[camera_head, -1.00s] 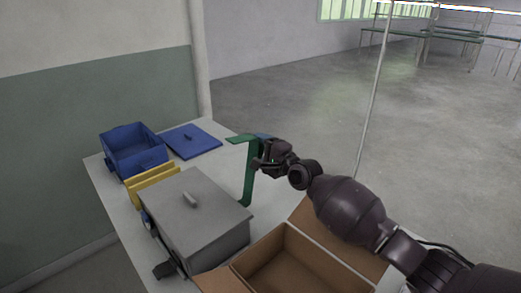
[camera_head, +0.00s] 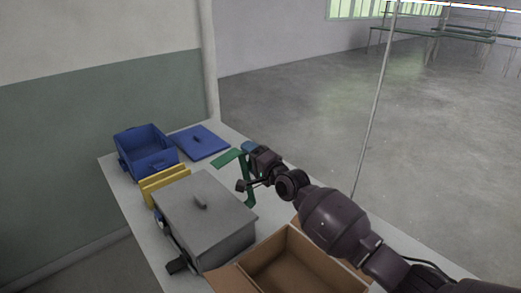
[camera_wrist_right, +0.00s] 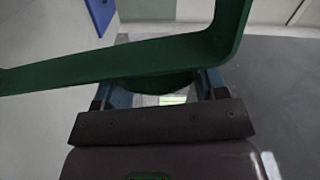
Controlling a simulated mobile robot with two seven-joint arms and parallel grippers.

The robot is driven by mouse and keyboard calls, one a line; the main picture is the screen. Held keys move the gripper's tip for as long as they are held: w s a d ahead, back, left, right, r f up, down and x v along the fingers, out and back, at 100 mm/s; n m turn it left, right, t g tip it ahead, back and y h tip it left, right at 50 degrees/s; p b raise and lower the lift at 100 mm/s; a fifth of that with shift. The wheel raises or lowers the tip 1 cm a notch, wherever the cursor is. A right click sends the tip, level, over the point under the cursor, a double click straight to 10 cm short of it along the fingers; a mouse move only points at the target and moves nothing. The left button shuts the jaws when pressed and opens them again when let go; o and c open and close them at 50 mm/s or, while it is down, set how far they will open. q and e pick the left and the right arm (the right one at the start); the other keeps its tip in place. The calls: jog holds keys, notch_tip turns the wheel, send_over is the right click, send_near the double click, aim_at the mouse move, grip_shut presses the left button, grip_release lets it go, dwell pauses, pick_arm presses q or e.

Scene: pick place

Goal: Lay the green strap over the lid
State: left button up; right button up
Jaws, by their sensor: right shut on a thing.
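The green strap (camera_head: 228,157) is a stiff bent band with a flat upper arm and a part hanging down behind my wrist. My right gripper (camera_head: 249,148) is shut on it, above the table and behind the grey box, to its right. In the right wrist view the strap (camera_wrist_right: 120,64) crosses in front of the blue fingers and bends upward at the right. The grey lid (camera_head: 222,210) with a small handle sits on the grey box (camera_head: 230,246). The strap is apart from the lid. My left gripper is not in view.
An open blue box (camera_head: 146,158) and a flat blue lid (camera_head: 203,143) lie at the far left of the white table (camera_head: 130,205). Yellow pieces (camera_head: 163,182) stand between the blue and grey boxes. An open cardboard box (camera_head: 262,254) is at the front right.

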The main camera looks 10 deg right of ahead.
aim_at(246, 162)
jog(key=s+a+n, duration=0.1)
jog(key=a+p, duration=0.1)
jog(key=shift+s+a+r+n+p, duration=0.3)
jog(key=shift+s+r+n, duration=0.05)
jog(key=shift+n, duration=0.05)
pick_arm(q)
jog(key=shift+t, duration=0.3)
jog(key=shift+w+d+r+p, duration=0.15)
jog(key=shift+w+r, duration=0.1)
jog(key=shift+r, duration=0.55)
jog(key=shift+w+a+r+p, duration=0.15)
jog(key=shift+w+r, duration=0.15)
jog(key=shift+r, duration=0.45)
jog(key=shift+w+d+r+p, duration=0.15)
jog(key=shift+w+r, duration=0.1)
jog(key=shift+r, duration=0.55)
pick_arm(e)
jog(key=shift+s+a+f+n, duration=0.2)
jog(key=shift+s+a+n, duration=0.3)
jog(key=shift+a+n, duration=0.15)
jog(key=shift+a, duration=0.1)
jog(key=o, duration=1)
jog(key=shift+c, duration=0.2)
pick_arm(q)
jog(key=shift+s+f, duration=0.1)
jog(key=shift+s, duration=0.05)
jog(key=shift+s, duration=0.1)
pick_arm(e)
jog(key=shift+s, duration=0.1)
